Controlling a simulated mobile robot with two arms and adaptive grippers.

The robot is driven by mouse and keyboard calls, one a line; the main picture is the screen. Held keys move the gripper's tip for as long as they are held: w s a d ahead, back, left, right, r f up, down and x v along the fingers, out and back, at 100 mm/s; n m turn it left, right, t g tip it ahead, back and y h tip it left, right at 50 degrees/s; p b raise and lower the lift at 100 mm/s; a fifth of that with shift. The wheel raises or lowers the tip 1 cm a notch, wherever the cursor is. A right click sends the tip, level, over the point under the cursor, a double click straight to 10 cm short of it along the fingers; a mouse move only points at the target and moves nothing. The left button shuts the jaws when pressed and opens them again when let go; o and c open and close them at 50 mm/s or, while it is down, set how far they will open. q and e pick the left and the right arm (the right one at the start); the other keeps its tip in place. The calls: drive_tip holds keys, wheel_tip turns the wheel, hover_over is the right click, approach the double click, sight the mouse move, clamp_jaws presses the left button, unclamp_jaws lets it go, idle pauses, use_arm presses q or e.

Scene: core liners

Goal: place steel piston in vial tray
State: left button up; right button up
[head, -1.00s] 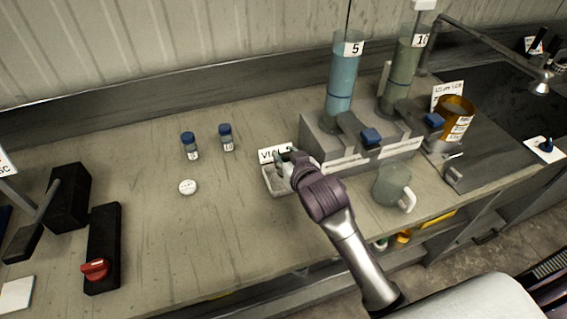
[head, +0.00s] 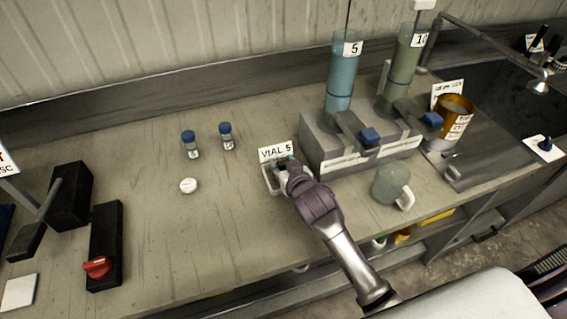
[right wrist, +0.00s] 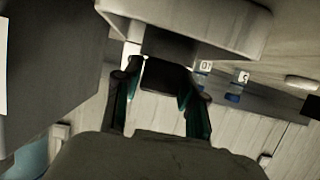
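The vial tray (head: 272,188) is a small pale tray in front of the "VIAL 5" card (head: 275,152) in the head view. Its pale rim also shows at the top of the right wrist view (right wrist: 235,28). My right gripper (head: 283,165) is low at the tray, its fingertips over it and partly hiding it. In the right wrist view its teal-padded fingers stand apart on both sides of a dark block (right wrist: 166,76), which looks like the steel piston, gripped between them. Whether the piston touches the tray floor is hidden. My left gripper is out of view.
Two blue-capped vials (head: 190,146) (head: 227,137) and a white round piece (head: 188,185) stand left of the tray. A grey stand (head: 322,150) with tall tubes is close on the right. A green mug (head: 390,184) stands near the front edge. The bench's middle front is clear.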

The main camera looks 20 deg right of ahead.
drive_tip(key=shift+o, duration=1.3)
drive_tip(key=shift+r, duration=0.2)
drive_tip(key=b+v, duration=0.1)
drive_tip(key=v, duration=1.1)
